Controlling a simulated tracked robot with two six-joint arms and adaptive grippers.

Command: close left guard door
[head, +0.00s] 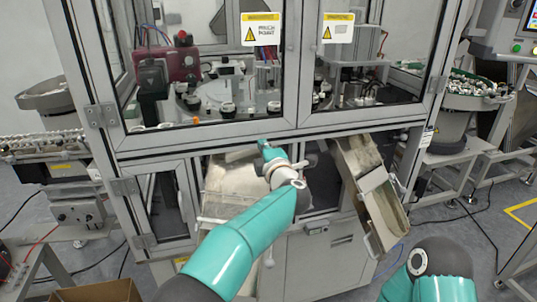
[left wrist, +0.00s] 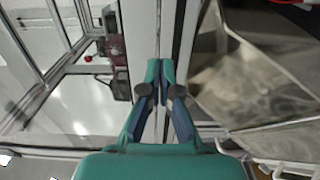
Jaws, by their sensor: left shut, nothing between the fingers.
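The left guard door (head: 190,137) is a grey-framed glass panel with a warning label, hinged at its left side. In the head view its right edge stands close beside the right guard door (head: 360,117); I cannot tell whether a small gap is left. My left gripper (head: 265,146) is shut and empty, at the lower rail near the door's free corner. In the left wrist view the shut fingertips (left wrist: 160,66) lie over a grey frame bar (left wrist: 144,30); contact is unclear. My right gripper is out of view; only part of that arm shows.
A metal chute (head: 378,200) slopes down right of my left gripper. A pale panel (head: 228,178) lies left of it. A bowl feeder (head: 478,92) stands at the right, and a conveyor (head: 40,142) at the left. An open-topped brown box (head: 100,291) sits at the lower left.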

